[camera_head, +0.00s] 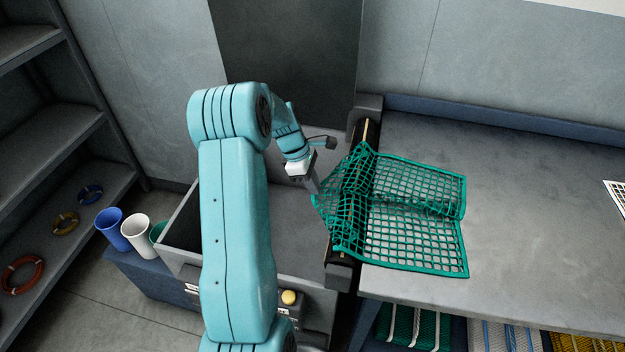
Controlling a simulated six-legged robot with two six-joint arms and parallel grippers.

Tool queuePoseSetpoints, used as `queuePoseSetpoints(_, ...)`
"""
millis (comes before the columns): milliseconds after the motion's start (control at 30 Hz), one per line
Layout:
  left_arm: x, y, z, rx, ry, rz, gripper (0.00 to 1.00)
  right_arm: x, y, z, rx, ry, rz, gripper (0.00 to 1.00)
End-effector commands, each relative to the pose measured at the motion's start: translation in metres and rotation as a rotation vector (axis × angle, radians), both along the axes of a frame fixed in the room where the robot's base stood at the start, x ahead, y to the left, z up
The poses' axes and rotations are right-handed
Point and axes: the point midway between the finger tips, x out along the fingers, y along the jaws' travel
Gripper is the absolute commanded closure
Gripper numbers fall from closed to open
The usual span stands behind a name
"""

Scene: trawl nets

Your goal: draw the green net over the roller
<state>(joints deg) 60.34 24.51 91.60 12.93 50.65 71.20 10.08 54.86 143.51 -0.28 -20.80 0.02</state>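The green net (415,225) lies on the grey table, bunched and draped over the dark roller (340,260) at the table's left edge. Its left part passes beyond the roller and comes to a point at my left gripper (314,186). My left gripper reaches in from the left, just left of the roller, with its fingers close together on the net's edge. The fingertips are small in the picture, so the grip shows only roughly. The roller's middle is hidden under the net. My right gripper is not in view.
A grey open bin (180,228) stands below and left of the roller. Blue (112,229) and white (137,231) cups stand on a blue box beside it. A shelf with coiled rings (22,275) is at far left.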

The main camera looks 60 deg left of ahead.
Motion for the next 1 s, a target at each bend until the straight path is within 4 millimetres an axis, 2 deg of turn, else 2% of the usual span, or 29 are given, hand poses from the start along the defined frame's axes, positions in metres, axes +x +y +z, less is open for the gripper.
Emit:
queuePoseSetpoints(33, -0.0003, 0.0, -0.0097, -0.001, 0.001, 0.001, 1.0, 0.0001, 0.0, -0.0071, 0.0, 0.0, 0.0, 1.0)
queuePoseSetpoints(133, -0.0002, -0.0001, -0.0181, -0.001, 0.001, 0.001, 1.0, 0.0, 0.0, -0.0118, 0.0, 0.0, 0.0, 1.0)
queuePoseSetpoints(367, -0.0002, 0.0001, -0.0181, 0.0, 0.0, 0.001, 1.0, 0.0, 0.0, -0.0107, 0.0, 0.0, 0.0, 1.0)
queuePoseSetpoints(467, -0.0003, 0.0001, -0.018, 0.0, 0.0, 0.001, 0.69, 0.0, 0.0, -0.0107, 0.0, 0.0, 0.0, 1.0)
queuePoseSetpoints(500, -0.0002, 0.0, -0.0179, 0.0, 0.0, 0.001, 0.65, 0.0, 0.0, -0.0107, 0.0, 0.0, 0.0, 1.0)
queuePoseSetpoints(667, -0.0002, 0.0, -0.0178, 0.0, 0.0, 0.001, 0.65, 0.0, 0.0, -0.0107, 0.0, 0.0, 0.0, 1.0)
queuePoseSetpoints(700, -0.0002, 0.0, -0.0178, 0.0, 0.0, 0.0, 0.62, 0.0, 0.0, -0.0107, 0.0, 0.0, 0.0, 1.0)
queuePoseSetpoints(800, -0.0001, 0.0, -0.0178, 0.0, 0.0, 0.0, 0.33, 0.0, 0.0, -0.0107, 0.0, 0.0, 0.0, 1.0)
queuePoseSetpoints(1000, -0.0001, 0.0, -0.0178, 0.0, 0.0, 0.0, 0.33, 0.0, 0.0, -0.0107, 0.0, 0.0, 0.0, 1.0)
